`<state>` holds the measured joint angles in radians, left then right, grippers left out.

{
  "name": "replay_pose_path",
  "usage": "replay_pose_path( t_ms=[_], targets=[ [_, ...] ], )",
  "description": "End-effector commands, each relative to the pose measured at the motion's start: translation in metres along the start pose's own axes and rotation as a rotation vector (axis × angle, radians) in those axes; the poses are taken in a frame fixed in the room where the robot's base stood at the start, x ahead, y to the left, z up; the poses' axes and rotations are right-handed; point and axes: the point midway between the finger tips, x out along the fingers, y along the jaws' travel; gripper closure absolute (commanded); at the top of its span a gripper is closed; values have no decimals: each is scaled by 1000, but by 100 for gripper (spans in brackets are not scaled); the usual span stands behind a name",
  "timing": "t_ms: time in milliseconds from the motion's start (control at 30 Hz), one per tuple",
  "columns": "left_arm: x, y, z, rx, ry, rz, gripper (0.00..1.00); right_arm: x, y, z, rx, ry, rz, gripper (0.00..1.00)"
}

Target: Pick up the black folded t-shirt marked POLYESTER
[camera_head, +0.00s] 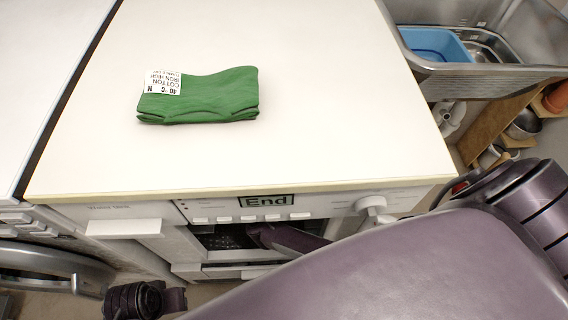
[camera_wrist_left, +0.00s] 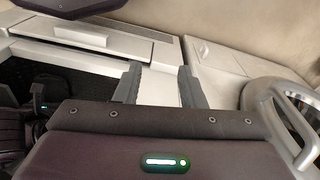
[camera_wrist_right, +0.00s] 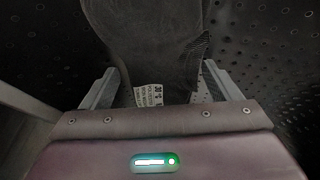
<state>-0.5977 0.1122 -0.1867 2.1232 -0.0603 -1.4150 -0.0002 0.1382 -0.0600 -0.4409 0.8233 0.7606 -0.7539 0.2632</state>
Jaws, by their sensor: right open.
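A black folded t-shirt (camera_wrist_right: 150,45) lies inside the dark perforated drum in the right wrist view. Its white label (camera_wrist_right: 149,95) faces me, with print too small to read surely. My right gripper (camera_wrist_right: 163,82) is open, with one finger on each side of the shirt's near end. I cannot tell whether the fingers touch it. In the head view the drum opening is mostly hidden by the machine's top and my right arm. My left gripper (camera_wrist_left: 160,84) is open and empty in front of the pale machine fronts.
A green folded garment (camera_head: 205,97) labelled COTTON lies on the white machine top (camera_head: 330,120). The machine's "End" display (camera_head: 266,201) and knob (camera_head: 372,204) are above the opening. A round door (camera_wrist_left: 285,115) is right in the left wrist view. A sink with a blue basin (camera_head: 434,44) stands back right.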

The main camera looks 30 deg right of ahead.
Motion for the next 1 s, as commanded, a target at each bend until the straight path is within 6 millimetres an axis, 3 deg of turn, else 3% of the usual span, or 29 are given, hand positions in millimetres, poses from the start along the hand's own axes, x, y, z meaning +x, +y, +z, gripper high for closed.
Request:
replay_pose_path(
  t_ms=[200, 433, 833, 1000],
  targets=[
    [-1, 0, 0, 0, 0, 0, 64, 0, 0, 0, 0, 0, 0, 18],
    [0, 0, 0, 0, 0, 0, 64, 0, 0, 0, 0, 0, 0, 48],
    [-1, 0, -1, -2, 8, 0, 64, -2, 1, -2, 1, 1, -1, 48],
    [23, -3, -2, -10, 7, -2, 64, -6, 5, -7, 0, 2, -1, 48]
  ],
)
